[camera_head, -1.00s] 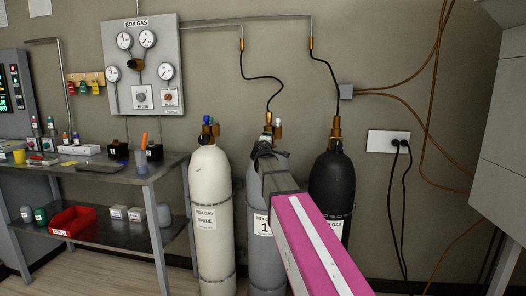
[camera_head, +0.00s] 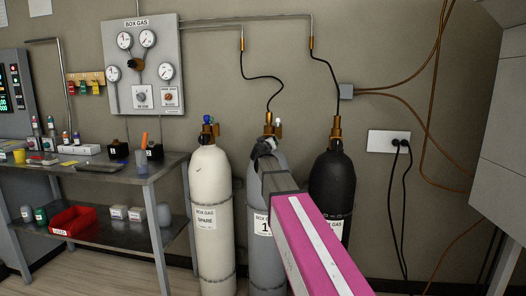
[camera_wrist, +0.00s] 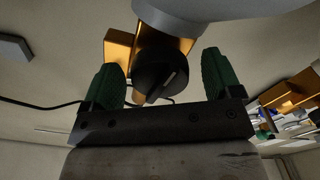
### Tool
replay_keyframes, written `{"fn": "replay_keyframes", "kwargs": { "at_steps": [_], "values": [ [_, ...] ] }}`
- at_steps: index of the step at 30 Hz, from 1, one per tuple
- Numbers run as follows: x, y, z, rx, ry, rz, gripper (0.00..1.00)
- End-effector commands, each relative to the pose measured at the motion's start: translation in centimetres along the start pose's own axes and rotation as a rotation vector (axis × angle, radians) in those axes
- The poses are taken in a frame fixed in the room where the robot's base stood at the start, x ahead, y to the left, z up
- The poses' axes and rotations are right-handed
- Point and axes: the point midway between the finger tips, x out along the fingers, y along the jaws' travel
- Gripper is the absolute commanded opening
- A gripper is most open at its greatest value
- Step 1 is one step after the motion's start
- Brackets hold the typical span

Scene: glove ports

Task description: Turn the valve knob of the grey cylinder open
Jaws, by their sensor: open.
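The grey cylinder (camera_head: 258,258) stands between a white and a black cylinder, with a label on its front. In the wrist view its grey shoulder (camera_wrist: 225,8) shows at the top edge. Its black valve knob (camera_wrist: 160,75), with a pale line on its face, sits on a brass valve body (camera_wrist: 119,47). My gripper (camera_wrist: 162,72) is open, with one green finger on each side of the knob. Gaps show between the fingers and the knob. In the head view my gripper (camera_head: 264,147) is at the cylinder's top and hides the knob.
The white cylinder (camera_head: 210,225) stands close on the left and the black cylinder (camera_head: 333,180) close on the right. A thin black hose (camera_head: 262,78) rises from the grey cylinder's valve to the wall pipe. A metal bench (camera_head: 100,180) is at the left.

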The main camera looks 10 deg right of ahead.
Motion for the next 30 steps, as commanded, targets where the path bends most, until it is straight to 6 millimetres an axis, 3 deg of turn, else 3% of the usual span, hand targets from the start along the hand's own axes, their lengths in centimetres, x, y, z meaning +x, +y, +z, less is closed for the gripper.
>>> {"fn": "replay_keyframes", "kwargs": {
  "at_steps": [16, 30],
  "values": [
    [0.0, -0.1, 0.0, 0.493, 0.0, 0.001, 0.84],
    [-7.6, 0.0, 0.1, 0.497, 0.001, -0.001, 0.84]
  ]
}}
